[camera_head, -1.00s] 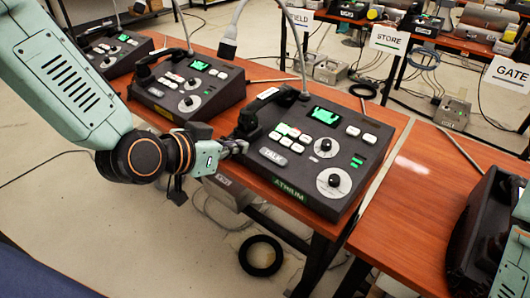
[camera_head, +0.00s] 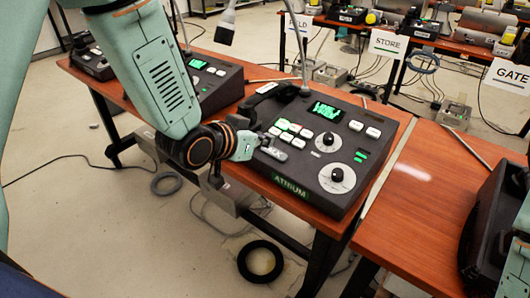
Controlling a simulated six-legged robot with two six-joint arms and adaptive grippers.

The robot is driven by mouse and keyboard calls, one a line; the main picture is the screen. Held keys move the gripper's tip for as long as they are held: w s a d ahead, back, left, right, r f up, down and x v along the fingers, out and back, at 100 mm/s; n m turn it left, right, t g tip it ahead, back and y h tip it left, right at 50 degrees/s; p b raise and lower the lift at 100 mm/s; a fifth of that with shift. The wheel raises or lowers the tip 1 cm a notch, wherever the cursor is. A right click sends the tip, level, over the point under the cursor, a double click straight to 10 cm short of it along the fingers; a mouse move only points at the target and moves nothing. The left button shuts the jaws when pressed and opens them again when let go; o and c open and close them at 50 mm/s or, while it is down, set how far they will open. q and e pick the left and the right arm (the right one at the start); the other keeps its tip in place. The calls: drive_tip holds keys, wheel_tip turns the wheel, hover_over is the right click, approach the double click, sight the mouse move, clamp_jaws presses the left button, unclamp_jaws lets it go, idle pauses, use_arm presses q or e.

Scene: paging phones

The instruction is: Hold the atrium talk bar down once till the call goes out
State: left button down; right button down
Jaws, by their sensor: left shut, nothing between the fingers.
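The atrium paging phone (camera_head: 345,185) is a dark sloped console with a green ATRIUM label (camera_head: 290,187) on its front edge. It has a lit green screen, several pale buttons and two round dials. Its talk bar (camera_head: 274,154) is a pale bar at the lower left of the panel, partly behind my left gripper (camera_head: 262,142). The left gripper is shut and empty, with its tip right at the bar's upper left end. I cannot tell whether it touches or presses the bar. My right gripper is not in view.
A handset (camera_head: 262,100) lies along the atrium console's left side, close to my gripper. A second console (camera_head: 215,80) stands behind my left arm. A gooseneck microphone rises at the back. Bare wooden desk (camera_head: 425,170) lies to the right. STORE (camera_head: 388,43) and GATE signs mark other desks.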

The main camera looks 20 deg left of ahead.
sight(275, 149)
use_arm(q)
drive_tip(key=f, duration=0.2)
drive_tip(key=shift+w+d+f+b, duration=0.15)
drive_tip(key=shift+w+f+b, duration=0.1)
drive_tip(key=shift+f+b, duration=0.05)
drive_tip(key=shift+f, duration=0.3)
